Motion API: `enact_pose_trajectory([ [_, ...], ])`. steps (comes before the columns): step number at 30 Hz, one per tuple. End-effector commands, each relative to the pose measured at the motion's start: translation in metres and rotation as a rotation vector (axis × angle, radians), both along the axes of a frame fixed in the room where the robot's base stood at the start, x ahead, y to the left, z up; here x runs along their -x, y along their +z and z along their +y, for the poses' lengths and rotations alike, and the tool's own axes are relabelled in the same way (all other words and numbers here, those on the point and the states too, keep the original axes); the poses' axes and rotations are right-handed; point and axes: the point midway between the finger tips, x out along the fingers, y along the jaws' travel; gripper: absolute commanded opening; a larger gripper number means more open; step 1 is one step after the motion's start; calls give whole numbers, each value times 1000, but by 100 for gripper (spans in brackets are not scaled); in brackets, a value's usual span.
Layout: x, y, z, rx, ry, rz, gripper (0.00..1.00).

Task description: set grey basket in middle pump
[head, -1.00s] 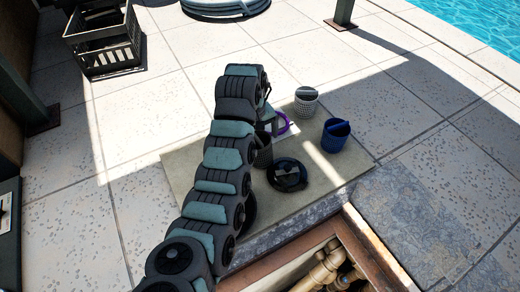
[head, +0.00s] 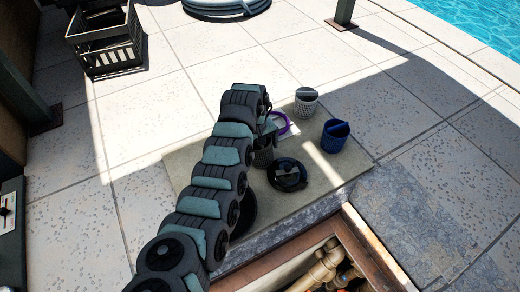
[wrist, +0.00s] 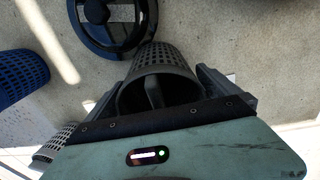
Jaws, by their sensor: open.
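The dark grey basket (head: 263,154) stands on the mat, partly hidden by my arm in the head view. In the wrist view the grey basket (wrist: 167,58) lies between the fingers of my gripper (wrist: 160,80), which is open. Its mouth and inner handle face the gripper, and the near rim is hidden by the gripper body. In the head view my gripper (head: 268,128) is just above the basket and mostly hidden by the arm. The middle pump is not in view; only pipes (head: 325,270) show in the pit.
A blue basket (head: 335,137) and a white basket (head: 306,103) stand on the mat (head: 325,185). A black round lid (head: 288,175) lies near the grey basket, and a purple ring (head: 283,124) lies behind it. The pit opening is in front. A black crate (head: 105,45) stands far left.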

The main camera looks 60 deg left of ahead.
Motion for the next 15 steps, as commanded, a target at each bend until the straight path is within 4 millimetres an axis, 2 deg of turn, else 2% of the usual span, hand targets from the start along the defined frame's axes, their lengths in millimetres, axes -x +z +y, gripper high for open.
enact_pose_trajectory([
  [2,0,0,0,0,0,0,98],
  [15,0,0,0,0,0,0,62],
])
